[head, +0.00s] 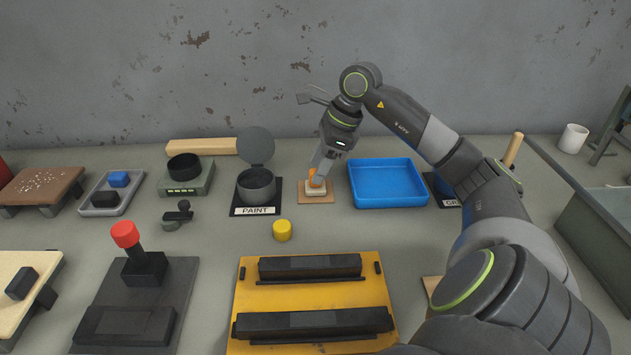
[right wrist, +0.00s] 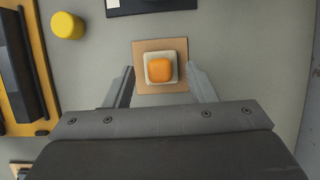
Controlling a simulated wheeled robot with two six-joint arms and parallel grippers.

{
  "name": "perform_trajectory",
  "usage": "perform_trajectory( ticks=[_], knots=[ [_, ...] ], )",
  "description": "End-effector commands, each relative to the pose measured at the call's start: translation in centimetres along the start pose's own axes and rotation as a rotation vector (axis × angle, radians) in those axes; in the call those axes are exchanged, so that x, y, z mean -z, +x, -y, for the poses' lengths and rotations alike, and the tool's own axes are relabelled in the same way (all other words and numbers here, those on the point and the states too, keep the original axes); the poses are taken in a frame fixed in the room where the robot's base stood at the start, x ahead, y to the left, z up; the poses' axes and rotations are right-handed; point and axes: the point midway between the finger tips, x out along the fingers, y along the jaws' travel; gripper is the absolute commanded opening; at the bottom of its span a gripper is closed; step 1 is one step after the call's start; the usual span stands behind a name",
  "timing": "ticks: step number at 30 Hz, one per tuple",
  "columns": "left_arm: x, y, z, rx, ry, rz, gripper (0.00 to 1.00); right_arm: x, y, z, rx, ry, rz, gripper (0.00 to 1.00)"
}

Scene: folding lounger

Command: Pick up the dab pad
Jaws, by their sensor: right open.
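The dab pad shows in the right wrist view as an orange rounded block (right wrist: 160,70) on a pale square base (right wrist: 149,80). It sits on a tan square board (right wrist: 139,48). In the head view the orange block (head: 314,181) is partly hidden by my right gripper (head: 317,180), which comes down over it. In the right wrist view my right gripper's open fingers (right wrist: 161,82) stand to the left and right of the pad, with a gap on each side. Nothing is held. My left gripper is not in view.
A blue tray (head: 388,202) stands just right of the pad. A paint pot (head: 257,187) with its lid raised stands left of it. A yellow cylinder (head: 282,231) and a yellow rack with black bars (head: 253,294) are nearer. A wooden bar (head: 200,147) lies behind.

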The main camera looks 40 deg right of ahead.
Motion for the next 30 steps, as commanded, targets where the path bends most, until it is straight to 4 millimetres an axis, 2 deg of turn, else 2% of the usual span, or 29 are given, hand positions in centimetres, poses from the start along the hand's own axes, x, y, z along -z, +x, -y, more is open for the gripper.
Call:
perform_trajectory(
  ticks=[3, 6, 14, 24, 30],
  knots=[
    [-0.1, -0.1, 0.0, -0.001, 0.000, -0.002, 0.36, 0.0, 1.6, -0.1, -0.004, -0.001, 0.003, 0.51],
    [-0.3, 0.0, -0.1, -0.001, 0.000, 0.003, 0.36, 0.0, 2.3, -0.1, -0.002, -0.001, 0.001, 0.51],
    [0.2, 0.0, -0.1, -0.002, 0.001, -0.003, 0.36, 0.1, 2.5, 0.0, 0.000, -0.001, 0.000, 0.50],
    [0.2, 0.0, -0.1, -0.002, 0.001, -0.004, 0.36, 0.1, 2.5, 0.0, 0.000, -0.001, 0.000, 0.05],
    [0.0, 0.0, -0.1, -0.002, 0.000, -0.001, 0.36, 0.0, 2.5, 0.0, 0.000, -0.001, 0.000, 0.03]
  ],
)
